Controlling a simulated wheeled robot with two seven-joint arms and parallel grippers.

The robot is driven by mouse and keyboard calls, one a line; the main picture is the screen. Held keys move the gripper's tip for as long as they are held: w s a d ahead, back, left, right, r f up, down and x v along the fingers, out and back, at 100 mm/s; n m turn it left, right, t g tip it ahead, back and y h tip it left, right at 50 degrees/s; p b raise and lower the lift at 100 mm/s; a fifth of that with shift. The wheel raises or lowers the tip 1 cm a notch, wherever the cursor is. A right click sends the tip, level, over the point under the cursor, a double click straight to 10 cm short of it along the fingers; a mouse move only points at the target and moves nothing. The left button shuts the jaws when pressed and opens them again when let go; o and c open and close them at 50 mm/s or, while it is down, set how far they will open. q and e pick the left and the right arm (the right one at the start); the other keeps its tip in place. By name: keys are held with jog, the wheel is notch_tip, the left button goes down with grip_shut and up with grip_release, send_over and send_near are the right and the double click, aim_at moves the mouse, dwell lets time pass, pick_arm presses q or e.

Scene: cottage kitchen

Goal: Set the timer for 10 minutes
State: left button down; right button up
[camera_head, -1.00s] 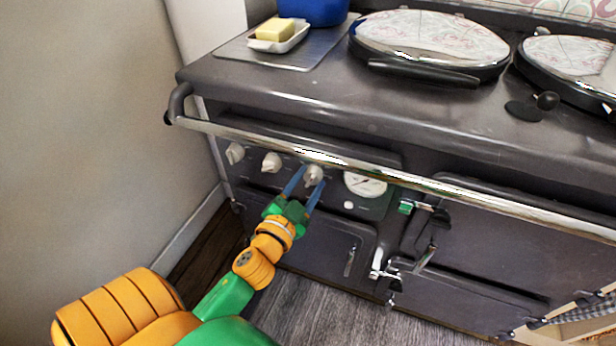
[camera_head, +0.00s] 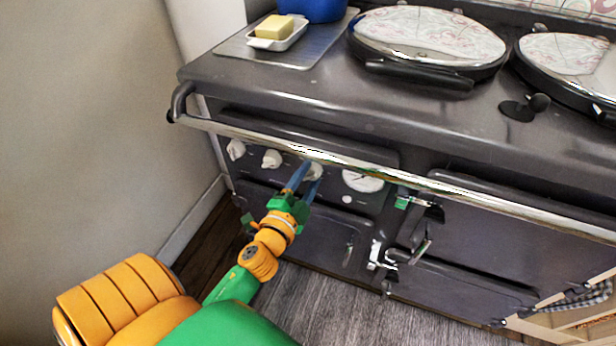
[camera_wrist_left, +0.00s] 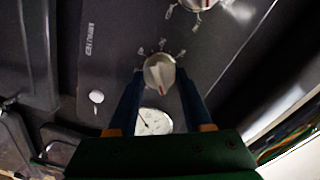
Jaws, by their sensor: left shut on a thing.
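A row of pale knobs sits on the dark front panel of the stove. The right-hand knob (camera_head: 314,171) has my left gripper (camera_head: 309,174) on it, the blue fingers partly covering it. In the left wrist view this knob (camera_wrist_left: 159,72) shows between the two fingers, with a red pointer line and small marks around it; the marks are too small to read. My left gripper (camera_wrist_left: 158,80) is shut on it. The other knobs, the middle one (camera_head: 271,159) and the left one (camera_head: 236,149), stand free. My right gripper is not in view.
A round white gauge (camera_head: 362,181) and a small white button (camera_head: 347,199) are right of the held knob. A chrome rail (camera_head: 410,181) runs across the stove just above the knobs. A butter dish (camera_head: 277,40) stands on top. The wall is at left.

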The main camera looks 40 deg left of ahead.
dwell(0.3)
pick_arm(q)
jog(key=shift+c, duration=1.6)
grip_release()
jog(key=b+v, duration=0.1)
jog(key=v, duration=0.6)
